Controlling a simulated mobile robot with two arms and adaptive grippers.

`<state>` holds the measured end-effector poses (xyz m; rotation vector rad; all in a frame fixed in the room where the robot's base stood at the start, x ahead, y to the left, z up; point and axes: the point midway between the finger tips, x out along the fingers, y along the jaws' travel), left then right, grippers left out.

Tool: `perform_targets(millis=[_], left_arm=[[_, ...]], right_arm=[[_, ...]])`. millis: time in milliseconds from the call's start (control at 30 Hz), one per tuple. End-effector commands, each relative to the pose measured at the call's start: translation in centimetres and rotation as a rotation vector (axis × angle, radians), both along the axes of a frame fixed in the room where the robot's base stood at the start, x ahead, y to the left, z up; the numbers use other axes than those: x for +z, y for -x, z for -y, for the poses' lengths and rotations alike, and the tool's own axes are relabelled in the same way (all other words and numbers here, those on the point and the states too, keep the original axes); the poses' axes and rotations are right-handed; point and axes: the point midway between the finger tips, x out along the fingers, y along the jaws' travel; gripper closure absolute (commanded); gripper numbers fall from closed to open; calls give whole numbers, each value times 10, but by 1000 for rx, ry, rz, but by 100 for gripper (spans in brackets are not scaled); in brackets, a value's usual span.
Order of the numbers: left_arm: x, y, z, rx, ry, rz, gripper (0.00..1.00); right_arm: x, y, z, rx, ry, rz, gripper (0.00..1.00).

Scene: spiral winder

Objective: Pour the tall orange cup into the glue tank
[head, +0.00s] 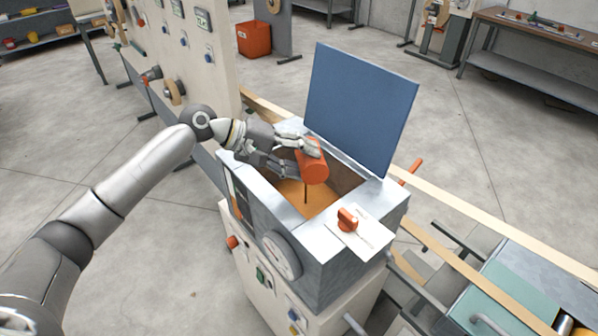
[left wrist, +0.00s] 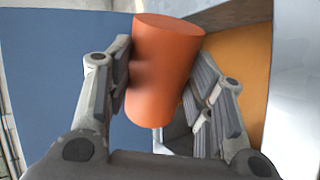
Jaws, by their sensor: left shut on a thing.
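The tall orange cup (head: 312,169) is tilted above the open glue tank (head: 368,208). My left gripper (head: 300,158) is shut on the cup, with its fingers on both sides of it. In the left wrist view the cup (left wrist: 163,75) sits between the finger pads of my left gripper (left wrist: 163,85). Orange-brown glue (head: 293,192) shows inside the tank below the cup. A thin dark streak (head: 306,192) runs down under the cup's lower edge. The inside of the cup is hidden. My right gripper is in neither view.
The tank's blue lid (head: 360,108) stands open behind the opening. An orange knob (head: 347,219) sits on the tank's front right rim. A tall beige panel (head: 185,50) with dials stands behind my left arm. A teal surface (head: 515,290) lies at the lower right.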

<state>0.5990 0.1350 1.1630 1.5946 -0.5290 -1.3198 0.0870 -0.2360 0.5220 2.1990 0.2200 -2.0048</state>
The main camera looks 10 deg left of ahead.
Motion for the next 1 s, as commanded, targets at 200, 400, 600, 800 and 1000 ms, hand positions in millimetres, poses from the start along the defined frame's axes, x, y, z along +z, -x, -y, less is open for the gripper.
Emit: perform_targets(millis=[200, 400, 600, 800, 1000], left_arm=[[4, -2, -1, 1, 9, -18, 79], [9, -5, -3, 1, 34, -76, 79], [11, -9, -5, 1, 57, -133, 79], [10, -10, -5, -1, 65, -147, 79], [10, -10, -5, 0, 64, -146, 79]], right_arm=[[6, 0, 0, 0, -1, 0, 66], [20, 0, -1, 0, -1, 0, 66], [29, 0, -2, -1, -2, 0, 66], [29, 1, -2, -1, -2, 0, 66], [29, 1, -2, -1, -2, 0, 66]])
